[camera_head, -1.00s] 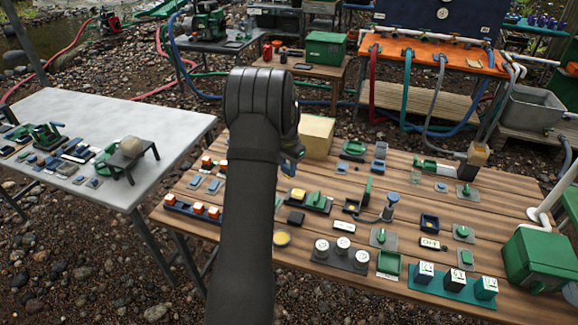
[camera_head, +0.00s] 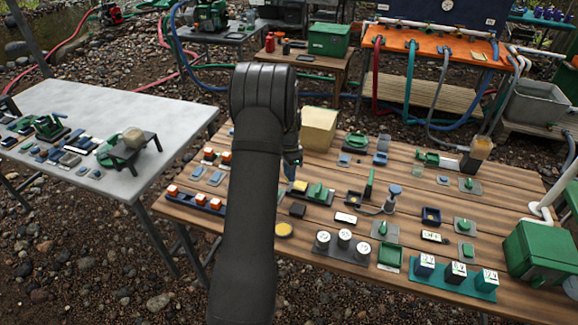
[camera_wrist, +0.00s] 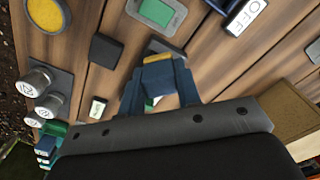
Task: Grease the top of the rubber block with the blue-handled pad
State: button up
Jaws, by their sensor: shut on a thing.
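My gripper (camera_wrist: 160,92) is shut on a blue piece (camera_wrist: 158,77), which I take to be the handle of the blue-handled pad. The pad's underside is hidden. In the head view my gripper (camera_head: 293,163) is beside my arm, over or near a dark tray (camera_head: 325,201) with a yellow patch and a green piece. A yellow strip (camera_wrist: 157,58) shows just beyond the blue handle in the wrist view. A plain black block (camera_head: 297,211), likely the rubber block, lies on the wooden table, apart from my gripper; it also shows in the wrist view (camera_wrist: 105,50).
A round yellow tin (camera_head: 283,230) and several white-topped cylinders (camera_head: 345,239) stand nearer the front edge. A tan box (camera_head: 318,130) stands behind my gripper. A green box (camera_head: 540,257) is at the right. Small parts crowd the table, with narrow bare strips between.

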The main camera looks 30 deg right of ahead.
notch_tip(320, 180, down, 3)
jog(key=shift+f, duration=0.2)
jog(key=shift+s+d+f, duration=0.2)
jog(key=shift+s+d, duration=2.4)
jog(key=w+a, duration=0.5)
notch_tip(320, 180, up, 2)
jog(key=shift+w+r, duration=0.1)
jog(key=shift+w, duration=0.05)
jog(key=shift+a+r, duration=0.1)
jog(key=shift+r, duration=2.8)
